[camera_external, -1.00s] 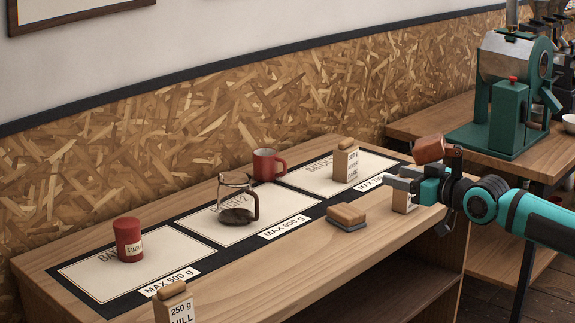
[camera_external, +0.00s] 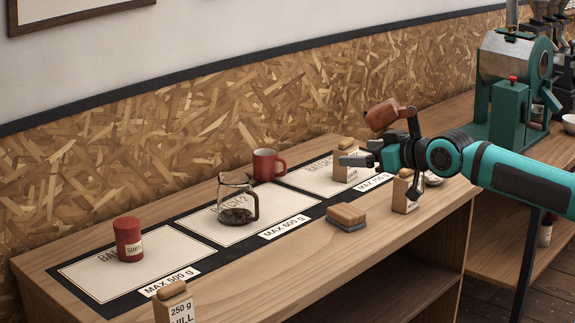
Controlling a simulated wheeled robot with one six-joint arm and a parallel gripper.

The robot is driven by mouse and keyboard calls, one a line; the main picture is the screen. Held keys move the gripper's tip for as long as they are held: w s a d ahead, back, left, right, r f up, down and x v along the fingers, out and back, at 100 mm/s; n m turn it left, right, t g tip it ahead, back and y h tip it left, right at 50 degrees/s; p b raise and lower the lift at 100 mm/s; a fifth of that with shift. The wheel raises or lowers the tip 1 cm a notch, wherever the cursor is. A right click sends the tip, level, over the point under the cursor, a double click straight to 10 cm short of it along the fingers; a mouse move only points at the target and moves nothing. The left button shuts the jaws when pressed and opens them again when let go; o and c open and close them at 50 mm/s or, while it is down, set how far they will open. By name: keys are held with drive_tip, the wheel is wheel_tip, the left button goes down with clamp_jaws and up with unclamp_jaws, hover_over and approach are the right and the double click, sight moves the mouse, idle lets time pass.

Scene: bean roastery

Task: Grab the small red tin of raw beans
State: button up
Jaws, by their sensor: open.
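The small red tin (camera_external: 129,239) stands upright at the left of the bench, on the leftmost cream mat (camera_external: 85,270). It has a dark red lid and a pale label, partly readable as "SAMP". My gripper (camera_external: 355,152) is open and empty at the right part of the bench, raised, with its fingers pointing left. It is far from the tin and partly covers a kraft bean bag (camera_external: 345,173) behind it.
Kraft bags stand at the front left (camera_external: 174,304) and below my gripper (camera_external: 402,193). The green roaster (camera_external: 512,95) is at the back right.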

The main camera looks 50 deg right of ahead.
drive_tip(key=w+a+r+n+g+y, duration=0.1)
drive_tip(key=w+a, duration=0.1)
drive_tip(key=w, duration=0.4)
drive_tip(key=w+a+r+n+g, duration=0.1)
drive_tip(key=w+a+g, duration=0.15)
drive_tip(key=w, duration=0.35)
drive_tip(key=n+g+y, duration=0.1)
drive_tip(key=n+g, duration=0.3)
drive_tip(key=g, duration=0.4)
hover_over(129, 224)
drive_tip(key=s+d, duration=0.3)
drive_tip(key=s, duration=0.1)
wheel_tip(129, 224, down, 10)
drive_tip(key=f, duration=0.1)
drive_tip(key=x, duration=1.1)
drive_tip(key=shift+w+f, duration=0.15)
drive_tip(key=shift+d+x, duration=0.2)
drive_tip(key=shift+x, duration=2.55)
drive_tip(key=c, duration=1.1)
